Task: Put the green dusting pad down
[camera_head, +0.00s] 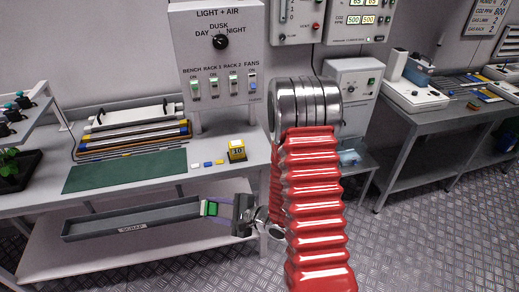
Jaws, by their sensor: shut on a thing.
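The green dusting pad (210,208) is a small block with a pale side, held between the fingers of my gripper (214,208). My gripper is shut on it, pointing left, in front of the bench's front edge. The pad is at the right end of the long grey scrap tray (130,217) that runs along the bench front. Whether the pad touches the tray or is above its end, I cannot tell. The inside of the tray that shows looks empty.
A green mat (125,170) lies on the bench (30,203). A switch panel (218,60) stands behind. A plant tray (15,172) is at far left.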

